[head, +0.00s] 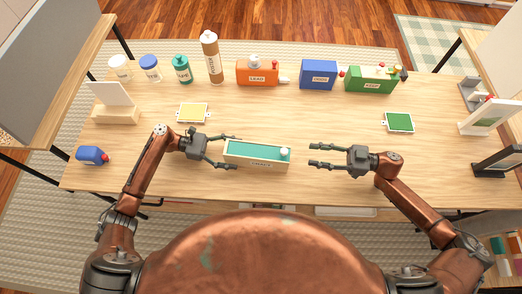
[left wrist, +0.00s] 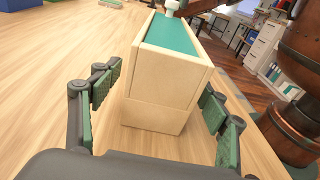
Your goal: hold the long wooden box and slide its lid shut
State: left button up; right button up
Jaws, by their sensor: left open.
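The long wooden box (head: 232,158) lies lengthwise at the front middle of the table, with a label on its front wall. Its teal lid (head: 255,151) has a white knob (head: 284,154) near the right end. Any gap at the lid's end is too small to tell. My left gripper (head: 237,152) is open, its fingers on either side of the box's left end. In the left wrist view the box's end wall (left wrist: 158,90) stands between the fingers, apart from them. My right gripper (head: 312,155) is open and empty, just right of the box, fingers pointing at it.
At the back stand an orange box (head: 257,73), a blue box (head: 318,74), a green box (head: 370,79) and several bottles and jars. A yellow pad (head: 193,112) and a green pad (head: 398,122) lie farther in. A blue bottle (head: 91,155) lies at left. The table's middle is clear.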

pick_arm(q)
jog(key=a, duration=0.4)
jog(key=a+r, duration=0.1)
jog(key=a, duration=0.3)
jog(key=w+a, duration=0.1)
jog(key=a, duration=0.3)
jog(key=shift+r, duration=0.2)
